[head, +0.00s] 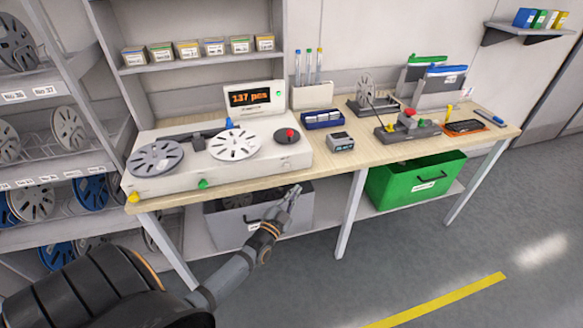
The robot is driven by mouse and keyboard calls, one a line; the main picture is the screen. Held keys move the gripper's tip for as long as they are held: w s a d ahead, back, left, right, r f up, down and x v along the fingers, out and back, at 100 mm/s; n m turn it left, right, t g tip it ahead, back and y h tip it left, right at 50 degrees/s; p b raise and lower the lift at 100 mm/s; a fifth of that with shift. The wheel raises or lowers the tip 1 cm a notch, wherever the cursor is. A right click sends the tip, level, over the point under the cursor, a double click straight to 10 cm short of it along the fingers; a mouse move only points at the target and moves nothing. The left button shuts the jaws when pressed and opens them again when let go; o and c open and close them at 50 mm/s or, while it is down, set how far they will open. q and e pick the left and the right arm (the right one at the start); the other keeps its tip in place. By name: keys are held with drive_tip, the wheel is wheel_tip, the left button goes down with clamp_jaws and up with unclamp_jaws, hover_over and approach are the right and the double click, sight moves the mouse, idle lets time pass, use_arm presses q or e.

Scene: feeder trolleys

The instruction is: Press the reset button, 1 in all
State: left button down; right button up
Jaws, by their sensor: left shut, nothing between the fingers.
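I cannot read which is the reset button. My left gripper (294,190) is shut and empty, in front of the bench edge, below and right of the green button, touching nothing visible. My right gripper is out of view.
The wooden bench (350,170) also holds a small label device (341,142), a blue tray (322,119) and a grey fixture (408,130) with a red top. Below are a grey bin (228,228) and a green bin (418,185). Reel racks stand left; the front floor is clear.

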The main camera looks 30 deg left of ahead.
sight(286, 166)
use_arm(q)
drive_tip(key=shift+w+a+b, duration=1.25)
drive_tip(key=shift+w+a, duration=0.2)
drive_tip(key=shift+a, duration=0.25)
drive_tip(key=shift+w+a+b, duration=1.25)
drive_tip(key=shift+w+a, duration=0.15)
drive_tip(key=shift+a, duration=0.3)
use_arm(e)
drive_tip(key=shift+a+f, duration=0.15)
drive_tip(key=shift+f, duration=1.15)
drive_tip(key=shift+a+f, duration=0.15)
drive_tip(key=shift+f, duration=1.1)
use_arm(q)
drive_tip(key=shift+w+a, duration=0.1)
drive_tip(key=shift+w+a, duration=0.2)
drive_tip(key=shift+a, duration=0.05)
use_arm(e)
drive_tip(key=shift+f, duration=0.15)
